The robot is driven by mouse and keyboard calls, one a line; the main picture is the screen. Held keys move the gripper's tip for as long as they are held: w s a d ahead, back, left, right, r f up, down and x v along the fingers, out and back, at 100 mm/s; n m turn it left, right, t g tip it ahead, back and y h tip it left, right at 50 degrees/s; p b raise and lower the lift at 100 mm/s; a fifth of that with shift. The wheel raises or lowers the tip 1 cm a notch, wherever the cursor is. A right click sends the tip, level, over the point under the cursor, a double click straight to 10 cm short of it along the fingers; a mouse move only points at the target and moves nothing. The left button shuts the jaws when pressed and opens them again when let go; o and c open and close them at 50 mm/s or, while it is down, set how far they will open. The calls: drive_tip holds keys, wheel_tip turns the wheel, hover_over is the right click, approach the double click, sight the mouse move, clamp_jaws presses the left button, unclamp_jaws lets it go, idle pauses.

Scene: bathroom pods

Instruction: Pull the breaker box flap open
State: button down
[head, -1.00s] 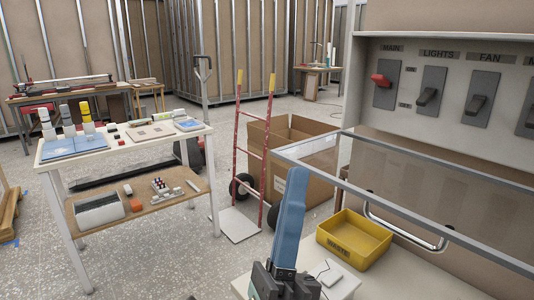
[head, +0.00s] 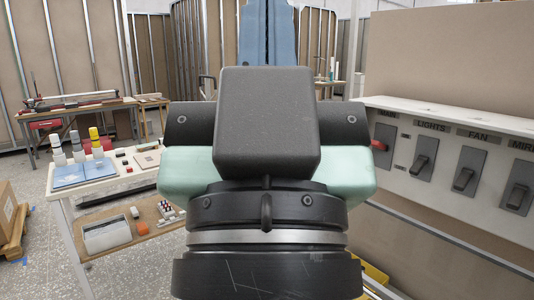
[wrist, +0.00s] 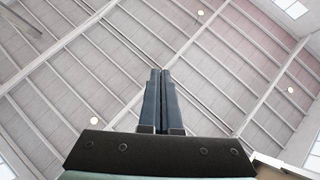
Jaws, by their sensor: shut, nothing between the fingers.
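The breaker box (head: 455,160) is on the right in the head view, with its switches bare and labelled MAIN, LIGHTS, FAN and a partly cut-off MIRROR. The MAIN switch (head: 382,138) has a red lever. The clear flap's metal frame edge (head: 455,243) runs below the switches, the flap lying away from them. Its handle does not show now; my gripper's body may hide part of the flap. My gripper (wrist: 160,72) points up at the ceiling, its two fingers together and empty. In the head view its fingers (head: 268,35) rise left of the box, apart from the flap.
A white table (head: 95,180) with bottles and small items stands at the left, with a wooden shelf below. A yellow bin (head: 376,278) shows partly behind my gripper at lower right. A workbench (head: 75,105) stands at the back left.

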wheel_tip(320, 180, up, 4)
drive_tip(key=shift+r+p, duration=0.15)
drive_tip(key=shift+p, duration=1.05)
drive_tip(key=c, duration=1.5)
unclamp_jaws()
drive_tip(key=shift+r, duration=0.25)
drive_tip(key=shift+o, duration=1.1)
drive_tip(key=shift+w+f+p, duration=0.1)
drive_tip(key=shift+w+p, duration=0.15)
drive_tip(key=shift+p, duration=0.15)
drive_tip(key=shift+o, duration=0.4)
drive_tip(key=w+d+f+m+g+p, duration=0.1)
drive_tip(key=w+f+m+p, duration=0.1)
drive_tip(key=w+f, duration=0.4)
drive_tip(key=shift+d+f+m+g, duration=0.15)
drive_tip(key=shift+f+m+g, duration=0.2)
drive_tip(key=shift+f, duration=0.3)
drive_tip(key=m+g+h+p, duration=0.75)
drive_tip(key=m+h, duration=0.25)
drive_tip(key=m, duration=1)
approach(390, 287)
wheel_tip(390, 287, down, 3)
drive_tip(key=shift+g, duration=0.4)
drive_tip(key=p+x, duration=0.1)
drive_tip(key=x, duration=0.5)
drive_tip(key=p+x, duration=0.2)
drive_tip(key=x, duration=0.4)
drive_tip(key=shift+f, duration=0.25)
drive_tip(key=shift+x, duration=0.75)
